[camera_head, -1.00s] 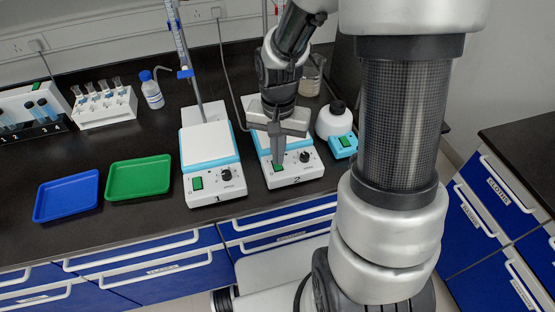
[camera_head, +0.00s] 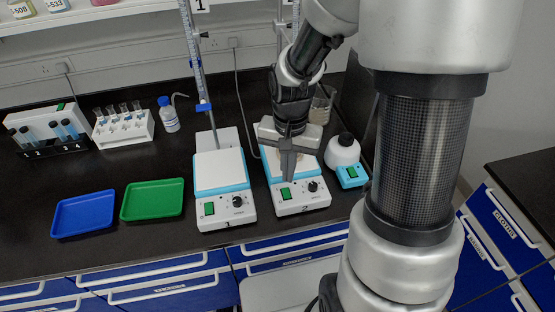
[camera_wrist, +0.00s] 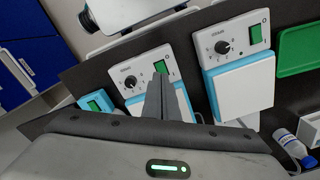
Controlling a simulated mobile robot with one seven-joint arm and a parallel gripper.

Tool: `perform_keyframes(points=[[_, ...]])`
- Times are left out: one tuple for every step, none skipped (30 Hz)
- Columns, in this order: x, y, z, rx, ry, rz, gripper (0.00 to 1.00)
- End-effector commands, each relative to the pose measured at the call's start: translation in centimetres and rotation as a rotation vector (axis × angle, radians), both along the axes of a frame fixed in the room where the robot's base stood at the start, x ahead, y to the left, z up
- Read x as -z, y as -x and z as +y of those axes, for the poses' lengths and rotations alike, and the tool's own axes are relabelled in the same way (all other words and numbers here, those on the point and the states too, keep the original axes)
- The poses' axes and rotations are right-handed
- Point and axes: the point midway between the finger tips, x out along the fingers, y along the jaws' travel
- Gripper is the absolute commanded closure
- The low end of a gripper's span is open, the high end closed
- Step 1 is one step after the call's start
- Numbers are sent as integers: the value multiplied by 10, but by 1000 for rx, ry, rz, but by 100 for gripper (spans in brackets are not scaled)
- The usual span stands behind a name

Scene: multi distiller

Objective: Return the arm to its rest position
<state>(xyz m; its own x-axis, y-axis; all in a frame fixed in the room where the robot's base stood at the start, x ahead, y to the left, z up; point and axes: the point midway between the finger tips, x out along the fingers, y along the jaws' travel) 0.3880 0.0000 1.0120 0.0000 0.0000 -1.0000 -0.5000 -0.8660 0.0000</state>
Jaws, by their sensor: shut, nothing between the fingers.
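My gripper (camera_head: 287,176) hangs over hotplate stirrer 2 (camera_head: 303,201) in the head view, its fingers pointing down and shut with nothing between them. My arm reaches in from the upper right of the head view. The head view does not clearly show whether the fingertips touch the stirrer. The stirrer's top plate is partly hidden by my gripper.
Stirrer 1 (camera_head: 222,185) stands close on the left, with a tall stand and burette (camera_head: 190,60). A white round-topped device (camera_head: 343,152) and a beaker (camera_head: 320,108) are close on the right. Green (camera_head: 152,201) and blue (camera_head: 84,215) trays lie farther left. Dark bench separates them.

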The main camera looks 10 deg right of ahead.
Motion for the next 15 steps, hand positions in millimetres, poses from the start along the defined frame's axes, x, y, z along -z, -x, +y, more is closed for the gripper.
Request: perform_keyframes(points=[[0, 0, 0, 0, 0, 0, 100], [0, 0, 0, 0, 0, 0, 100], [0, 0, 0, 0, 0, 0, 100], [0, 0, 0, 0, 0, 0, 100], [-2, 0, 0, -2, 0, -2, 100], [-6, 0, 0, -6, 2, -8, 100], [-10, 0, 0, -12, 4, -15, 100], [-17, 1, -1, -22, 6, -25, 100], [-29, 2, -1, -38, 11, -42, 100], [-40, 3, -2, -54, 16, -59, 100], [-52, 5, -2, -72, 20, -77, 100], [-70, 9, -3, -99, 28, -106, 100], [-85, 12, -4, -123, 34, -129, 100], [-100, 17, -4, -149, 41, -153, 100], [-119, 24, -4, -183, 50, -185, 100]])
